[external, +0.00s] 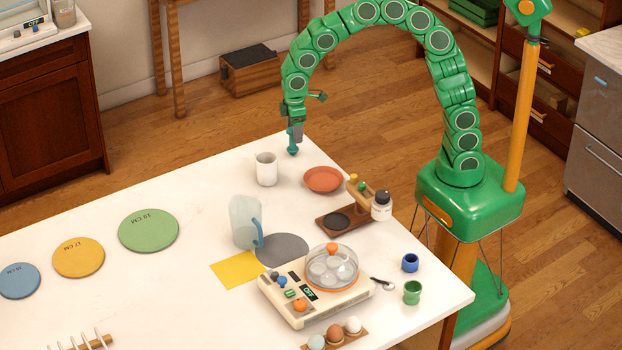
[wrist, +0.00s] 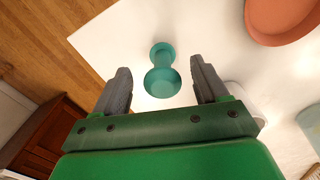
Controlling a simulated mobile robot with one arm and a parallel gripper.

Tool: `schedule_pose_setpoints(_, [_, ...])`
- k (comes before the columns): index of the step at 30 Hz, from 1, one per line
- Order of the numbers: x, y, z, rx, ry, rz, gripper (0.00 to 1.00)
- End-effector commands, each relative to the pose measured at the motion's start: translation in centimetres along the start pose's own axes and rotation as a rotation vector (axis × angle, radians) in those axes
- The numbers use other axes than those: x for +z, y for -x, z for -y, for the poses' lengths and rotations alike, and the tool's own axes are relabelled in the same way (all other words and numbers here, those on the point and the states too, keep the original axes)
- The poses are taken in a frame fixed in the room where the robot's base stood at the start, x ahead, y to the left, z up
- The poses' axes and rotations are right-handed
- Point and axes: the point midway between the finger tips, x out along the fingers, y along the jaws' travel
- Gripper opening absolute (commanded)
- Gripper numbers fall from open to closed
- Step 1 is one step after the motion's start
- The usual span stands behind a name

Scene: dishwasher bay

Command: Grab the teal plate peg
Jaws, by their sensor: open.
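The teal plate peg (wrist: 162,74) stands near the corner of the white table, with a round knob on top and a narrower neck. In the external view the peg (external: 293,150) shows just below my gripper (external: 296,136). In the wrist view my gripper (wrist: 160,66) is open, its two grey fingers spread to the left and right of the peg. Gaps show between each finger and the peg, and nothing is held. In the external view the fingers partly cover the peg.
A white cup (external: 266,170) and a terracotta dish (external: 323,180) stand close by on the table (external: 190,190). A pitcher (external: 246,222), a wooden stand (external: 342,220) and an egg cooker (external: 315,285) are nearer the front. The table edge lies just behind the peg.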

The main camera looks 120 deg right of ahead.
Motion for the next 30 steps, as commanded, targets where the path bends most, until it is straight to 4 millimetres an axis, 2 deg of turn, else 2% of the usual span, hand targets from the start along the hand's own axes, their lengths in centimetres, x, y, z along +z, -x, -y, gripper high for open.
schedule_pose_setpoints(12, [-0.9, -4.4, 0.1, 0.001, -0.001, 0.002, 0.73])
schedule_pose_setpoints(21, [-0.9, -5.0, 0.1, 0.002, -0.001, 0.000, 0.73])
schedule_pose_setpoints(23, [-0.9, -5.0, 0.1, 0.001, -0.001, 0.000, 0.65])
schedule_pose_setpoints(30, [-0.9, -5.0, 0.1, 0.001, -0.001, 0.000, 0.29])
